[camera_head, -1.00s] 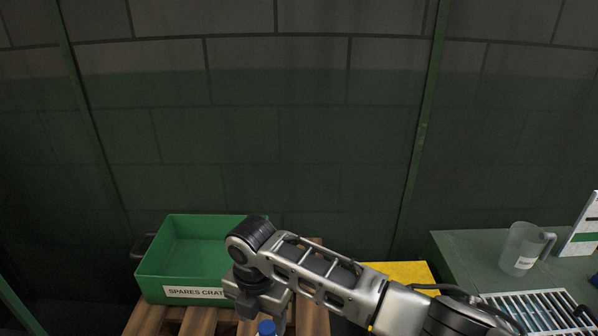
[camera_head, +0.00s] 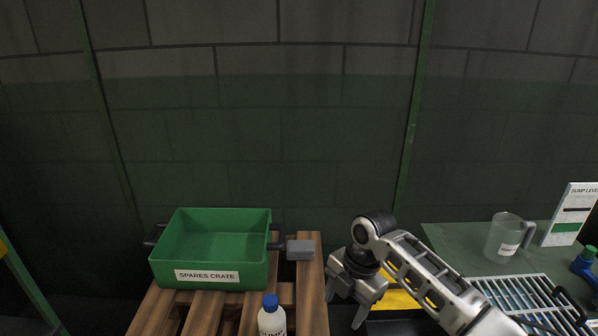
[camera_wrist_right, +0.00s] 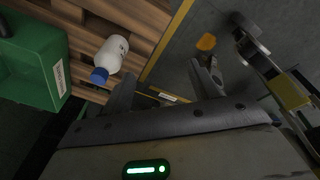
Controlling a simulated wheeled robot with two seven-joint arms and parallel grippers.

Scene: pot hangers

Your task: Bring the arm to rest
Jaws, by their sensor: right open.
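My right gripper (camera_head: 345,306) hangs from the bent right arm in the head view, right of the wooden pallet and in front of a yellow surface. Its fingers point down. In the right wrist view the gripper (camera_wrist_right: 165,88) has its fingers spread with nothing between them. A white bottle with a blue cap (camera_head: 271,318) stands on the pallet, left of the gripper and apart from it. The bottle also shows in the right wrist view (camera_wrist_right: 112,54). My left gripper is not in view.
A green spares crate (camera_head: 208,277) sits on the pallet (camera_head: 312,290), with a grey block (camera_head: 300,250) beside it. At right, a green bench (camera_head: 455,240) holds a clear jug (camera_head: 503,238), a white rack (camera_head: 520,296) and a sign (camera_head: 570,214).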

